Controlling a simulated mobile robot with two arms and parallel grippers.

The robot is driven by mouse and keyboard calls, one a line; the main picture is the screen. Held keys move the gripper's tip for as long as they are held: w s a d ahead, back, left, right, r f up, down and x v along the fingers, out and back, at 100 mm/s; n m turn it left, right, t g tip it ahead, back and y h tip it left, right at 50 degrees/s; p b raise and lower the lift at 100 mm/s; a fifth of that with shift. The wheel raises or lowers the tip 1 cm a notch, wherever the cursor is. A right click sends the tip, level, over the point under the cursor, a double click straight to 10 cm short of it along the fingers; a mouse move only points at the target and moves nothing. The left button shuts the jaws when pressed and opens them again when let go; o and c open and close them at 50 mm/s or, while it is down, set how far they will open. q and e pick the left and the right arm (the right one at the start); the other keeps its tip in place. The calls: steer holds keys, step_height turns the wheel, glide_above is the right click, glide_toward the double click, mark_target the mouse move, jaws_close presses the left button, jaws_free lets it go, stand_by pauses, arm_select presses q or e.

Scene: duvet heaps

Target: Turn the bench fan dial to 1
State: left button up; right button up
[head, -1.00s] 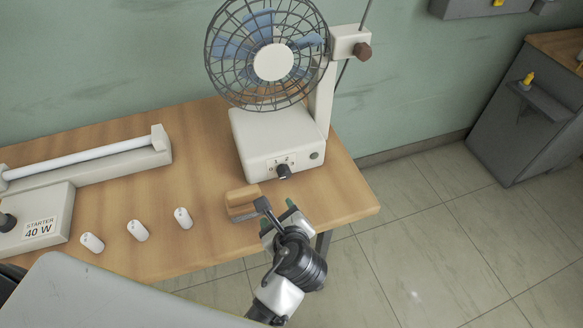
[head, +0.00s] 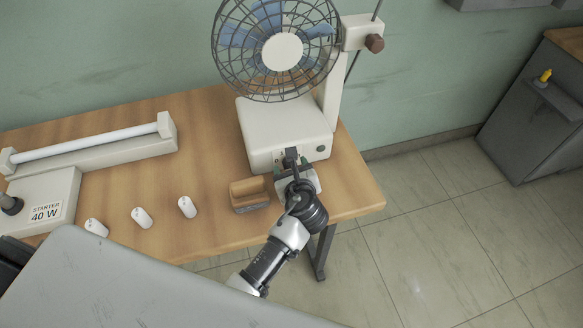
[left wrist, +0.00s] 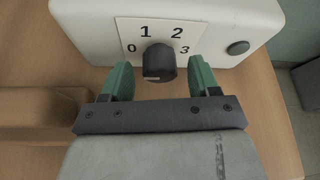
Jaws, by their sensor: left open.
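The bench fan (head: 285,130) stands on the table, with a cream base and a blue-bladed caged head. I cannot tell which number the dial points to. My left gripper (head: 291,165) is open in front of the base. In the left wrist view its green fingers (left wrist: 160,82) lie to either side of the dial, with gaps between them and it. In the head view the gripper hides the dial. My right gripper is not in view.
A brush-like block with a wooden top (head: 248,194) sits left of my left gripper. Several white starters (head: 142,218) lie further left, near a tube lamp fixture (head: 95,152). A round dark button (left wrist: 238,48) is right of the dial. Open floor lies right of the table (head: 352,190).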

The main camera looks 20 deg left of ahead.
arm_select(q)
steer(key=shift+w, duration=0.1)
steer(key=c, duration=0.9)
steer(key=shift+r+p, duration=0.15)
steer(key=shift+p, duration=0.5)
steer(key=m+g+y+p, duration=0.1)
steer(key=m+y+p, duration=0.1)
steer(key=p, duration=0.6)
steer(key=shift+r+m, duration=0.1)
steer(key=shift+m, duration=0.8)
steer(key=shift+m+g+y+p, duration=0.5)
steer(key=shift+m+y+p, duration=0.3)
steer(key=shift+m+p, duration=0.15)
steer(key=shift+d+f+m+y+p, duration=0.1)
steer(key=shift+f+m+y+p, duration=0.2)
steer(key=shift+m+y+p, duration=0.55)
steer(key=shift+m, duration=0.4)
